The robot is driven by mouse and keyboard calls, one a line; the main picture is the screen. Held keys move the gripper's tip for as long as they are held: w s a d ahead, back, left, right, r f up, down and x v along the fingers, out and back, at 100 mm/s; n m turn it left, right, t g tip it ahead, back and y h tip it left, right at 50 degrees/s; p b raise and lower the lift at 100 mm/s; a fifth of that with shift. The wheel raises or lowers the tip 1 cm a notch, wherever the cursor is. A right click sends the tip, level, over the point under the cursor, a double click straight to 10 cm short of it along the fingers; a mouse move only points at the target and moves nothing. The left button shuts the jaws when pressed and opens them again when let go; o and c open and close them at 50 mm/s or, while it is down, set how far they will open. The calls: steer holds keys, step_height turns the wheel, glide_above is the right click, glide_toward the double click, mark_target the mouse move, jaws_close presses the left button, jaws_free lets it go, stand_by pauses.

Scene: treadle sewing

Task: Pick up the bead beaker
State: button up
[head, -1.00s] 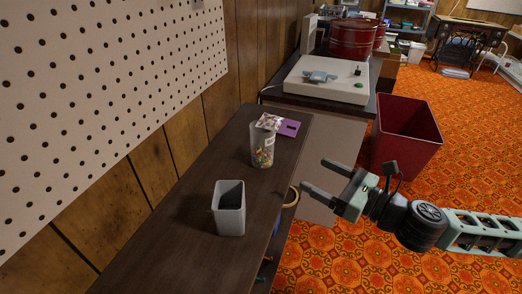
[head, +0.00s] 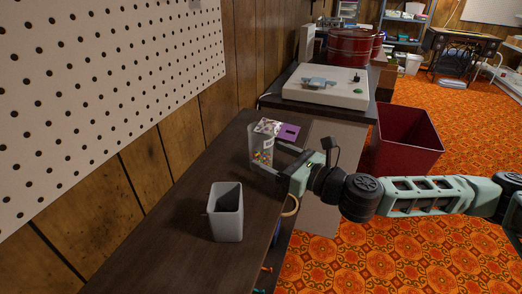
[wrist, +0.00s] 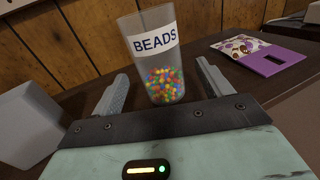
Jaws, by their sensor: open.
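The bead beaker (head: 262,147) is a clear cup with colourful beads in its lower part. It stands upright on the dark wooden counter (head: 180,215). In the wrist view the bead beaker (wrist: 157,62) shows a white "BEADS" label. My gripper (head: 267,157) is open, with its fingers level with the beaker's lower part. In the wrist view my gripper (wrist: 162,82) has one finger on each side of the beaker's base, with gaps visible on both sides. The beaker appears at or just beyond the fingertips; exact depth is hard to tell.
A grey square cup (head: 226,212) stands nearer on the counter. A purple and patterned packet (head: 288,131) lies just behind the beaker. A pegboard (head: 100,90) and wood wall border the left. A red bin (head: 405,140) stands on the floor right.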

mark_target(270, 156)
steer(key=x, duration=0.4)
steer(key=shift+f, duration=0.1)
steer(key=c, duration=1.1)
